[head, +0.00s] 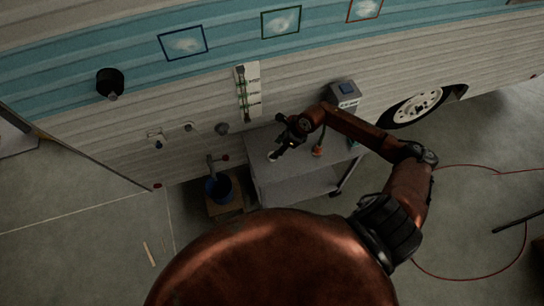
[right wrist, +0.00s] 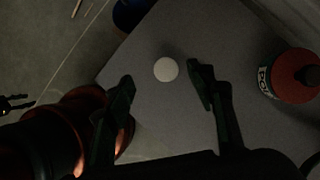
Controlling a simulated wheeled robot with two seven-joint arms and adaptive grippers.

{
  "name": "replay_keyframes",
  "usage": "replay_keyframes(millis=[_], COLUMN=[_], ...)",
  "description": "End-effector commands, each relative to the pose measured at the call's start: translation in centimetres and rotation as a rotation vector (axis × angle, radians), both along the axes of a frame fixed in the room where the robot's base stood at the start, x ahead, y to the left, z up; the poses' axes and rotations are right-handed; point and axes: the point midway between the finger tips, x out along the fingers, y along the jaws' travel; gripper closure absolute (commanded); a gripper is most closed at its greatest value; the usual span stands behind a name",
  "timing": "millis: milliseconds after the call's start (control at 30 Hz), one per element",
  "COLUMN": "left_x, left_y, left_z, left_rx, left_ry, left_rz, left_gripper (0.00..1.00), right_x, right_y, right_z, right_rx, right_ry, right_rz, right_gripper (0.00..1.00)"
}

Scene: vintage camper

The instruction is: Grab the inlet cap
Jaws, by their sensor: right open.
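A small pale round disc (right wrist: 166,69), which looks like the inlet cap, lies flat on the grey top of a cart (right wrist: 215,25). In the head view it is a tiny white spot (head: 272,156) by my right gripper (head: 284,147). In the right wrist view the two dark fingers of that gripper (right wrist: 160,88) are spread apart and empty. The disc lies just ahead of the gap between them, apart from both fingertips.
A red-topped bottle (right wrist: 295,75) stands on the cart to the right in the wrist view. A grey box (head: 344,97) stands at the cart's back, against the camper wall (head: 300,85). A blue bucket (head: 217,187) stands left of the cart. A red hose (head: 470,166) lies on the floor.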

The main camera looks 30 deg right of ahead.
Motion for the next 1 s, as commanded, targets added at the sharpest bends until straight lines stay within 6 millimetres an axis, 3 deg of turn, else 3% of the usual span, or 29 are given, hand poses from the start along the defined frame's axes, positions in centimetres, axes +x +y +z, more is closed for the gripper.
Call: replay_keyframes(millis=[133, 633, 1000], left_x=[-0.1, -0.1, -0.1], left_y=[0.0, 0.0, 0.0], left_z=[-0.1, -0.2, -0.2], left_rx=[0.000, -0.001, -0.001], left_ry=[0.001, 0.002, 0.002], left_rz=[0.000, 0.000, -0.001], left_gripper=[0.60, 0.60, 0.60], right_x=[0.0, 1.5, 1.7], right_y=[-1.5, 1.0, 1.1], right_z=[-1.2, -6.7, -7.5], right_rx=[-0.060, -0.055, -0.057], right_ry=[0.023, 0.023, 0.021], right_rz=[0.014, 0.013, 0.014], right_gripper=[0.50, 0.50, 0.51])
